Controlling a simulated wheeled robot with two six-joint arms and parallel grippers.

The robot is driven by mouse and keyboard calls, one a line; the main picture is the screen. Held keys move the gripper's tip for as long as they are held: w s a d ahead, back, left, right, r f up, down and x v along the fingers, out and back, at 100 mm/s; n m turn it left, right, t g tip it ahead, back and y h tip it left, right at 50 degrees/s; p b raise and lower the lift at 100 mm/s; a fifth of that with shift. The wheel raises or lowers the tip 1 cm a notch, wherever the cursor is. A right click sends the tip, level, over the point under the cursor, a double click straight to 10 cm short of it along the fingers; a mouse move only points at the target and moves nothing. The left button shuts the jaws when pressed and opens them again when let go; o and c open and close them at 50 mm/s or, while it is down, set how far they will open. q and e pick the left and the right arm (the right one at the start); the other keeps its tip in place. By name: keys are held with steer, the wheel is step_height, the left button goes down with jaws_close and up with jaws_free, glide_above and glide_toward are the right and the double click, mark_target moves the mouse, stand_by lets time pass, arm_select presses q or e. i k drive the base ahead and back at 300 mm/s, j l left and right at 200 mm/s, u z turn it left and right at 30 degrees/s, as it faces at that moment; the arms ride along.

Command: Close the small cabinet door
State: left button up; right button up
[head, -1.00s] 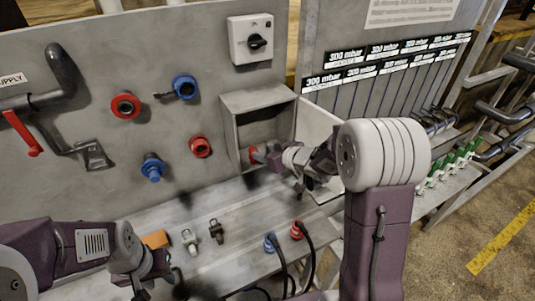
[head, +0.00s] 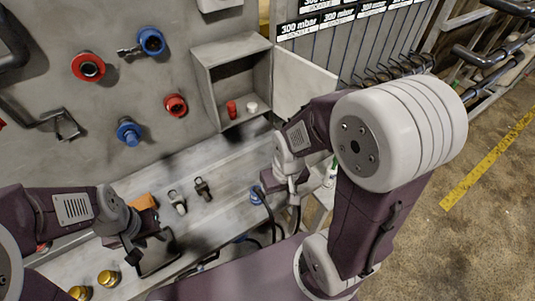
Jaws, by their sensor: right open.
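The small grey cabinet (head: 201,84) is fixed to the wall panel with its front open. Its pale door (head: 303,86) is swung out to the right. A red item (head: 232,109) and a white item (head: 252,107) stand inside on the cabinet floor. My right gripper (head: 284,186) points down, below and right of the cabinet, apart from the door; its jaws are open but small and partly hidden. My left gripper (head: 152,258) is open above the lower ledge at the left, well away from the cabinet.
Below the cabinet is a metal ledge (head: 235,160) with two small fittings (head: 202,189) and a blue plug (head: 256,195) with a dark hose. Red (head: 88,67) and blue (head: 151,41) connectors stick out of the panel at left. Open floor lies at the right.

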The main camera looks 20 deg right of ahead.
mark_target(296, 80)
steer(key=l+u, duration=0.15)
steer(key=l, duration=0.3)
steer(key=l+u, duration=0.2)
steer(key=l, duration=0.3)
steer(key=k+l+u, duration=0.15)
steer(key=l, duration=0.3)
steer(key=l+u, duration=0.2)
steer(key=l, duration=0.3)
steer(key=k+l+u, duration=0.15)
steer(key=l, duration=0.25)
steer(key=k+l+u, duration=0.2)
steer(key=l, duration=0.25)
steer(key=k+l+u, duration=0.15)
steer(key=l, duration=0.25)
steer(key=k+l+u, duration=0.15)
steer(key=l, duration=0.25)
steer(key=i+l+u, duration=0.2)
steer(key=i, duration=0.05)
